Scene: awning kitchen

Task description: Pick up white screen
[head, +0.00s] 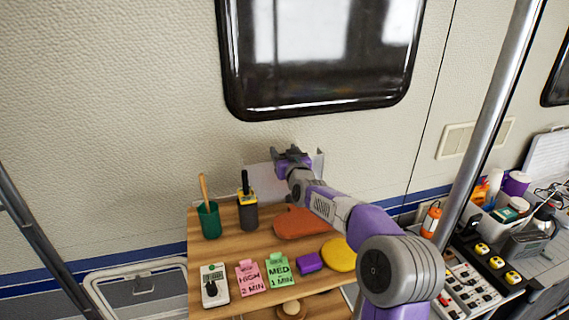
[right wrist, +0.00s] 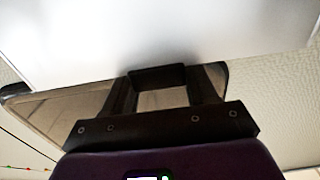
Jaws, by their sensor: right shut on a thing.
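The white screen (head: 262,181) stands upright at the back of the wooden table, near the wall. It is a pale flat panel, partly hidden behind my right gripper (head: 291,155). In the right wrist view the screen (right wrist: 150,30) fills the top of the picture, and the gripper's fingers (right wrist: 160,78) reach up to its edge. My right gripper is shut on the screen. Whether the screen's lower edge still touches the table is hard to tell. My left gripper is not in view.
The wooden table (head: 228,256) holds a green cup (head: 209,221), a dark utensil holder (head: 248,214), an orange mat (head: 298,223), a yellow pad (head: 341,254), a purple block (head: 310,263) and pink and green cards (head: 280,271). A metal pole (head: 484,125) rises at right.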

